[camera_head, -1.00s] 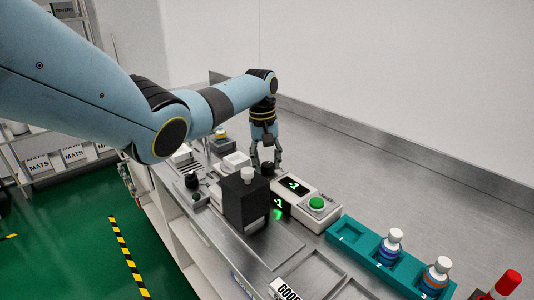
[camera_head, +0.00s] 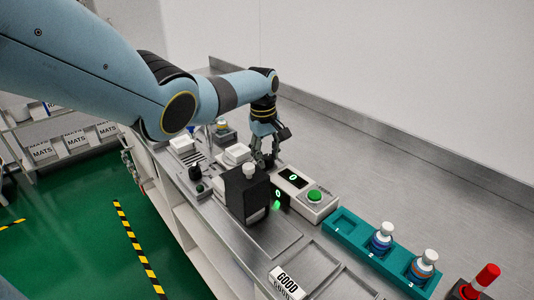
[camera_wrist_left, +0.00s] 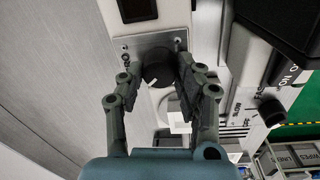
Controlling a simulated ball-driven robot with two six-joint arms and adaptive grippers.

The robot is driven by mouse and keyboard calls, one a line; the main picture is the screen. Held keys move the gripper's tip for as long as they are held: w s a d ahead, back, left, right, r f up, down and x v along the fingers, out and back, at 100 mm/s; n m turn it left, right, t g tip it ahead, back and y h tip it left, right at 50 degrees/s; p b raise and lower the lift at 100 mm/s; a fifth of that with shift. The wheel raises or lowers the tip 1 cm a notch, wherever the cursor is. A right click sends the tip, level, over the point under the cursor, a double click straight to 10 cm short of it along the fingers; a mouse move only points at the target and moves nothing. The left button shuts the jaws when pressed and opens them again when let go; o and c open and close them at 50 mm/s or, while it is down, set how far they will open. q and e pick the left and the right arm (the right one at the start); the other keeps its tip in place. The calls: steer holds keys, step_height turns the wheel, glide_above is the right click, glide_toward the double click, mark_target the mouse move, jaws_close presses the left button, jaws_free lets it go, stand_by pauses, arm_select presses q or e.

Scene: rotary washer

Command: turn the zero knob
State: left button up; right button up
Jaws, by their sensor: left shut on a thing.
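The zero knob (camera_wrist_left: 158,73) is a round black knob with a white pointer mark, on a metal plate (camera_wrist_left: 135,52) in the left wrist view. My left gripper (camera_wrist_left: 160,68) is shut on the knob, one finger on each side of it. In the head view my left gripper (camera_head: 264,158) reaches down to the left end of the white unit (camera_head: 325,206), and the fingers mostly hide the knob there. The unit has a small display (camera_head: 293,178) with a green 0 and a green button (camera_head: 314,195). My right gripper is not in view.
A black box with a white cap (camera_head: 246,196) stands close in front of the gripper. A teal rack (camera_head: 345,223) with two bottles (camera_head: 382,238) and a red-topped post (camera_head: 486,276) are to the right. Small devices sit left of the gripper. The bench behind is clear.

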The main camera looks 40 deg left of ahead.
arm_select(q)
steer(key=o, duration=1.1)
steer(key=shift+o, duration=0.2)
step_height(320, 180, up, 12)
steer(key=shift+s+a, duration=0.2)
steer(key=shift+s, duration=0.25)
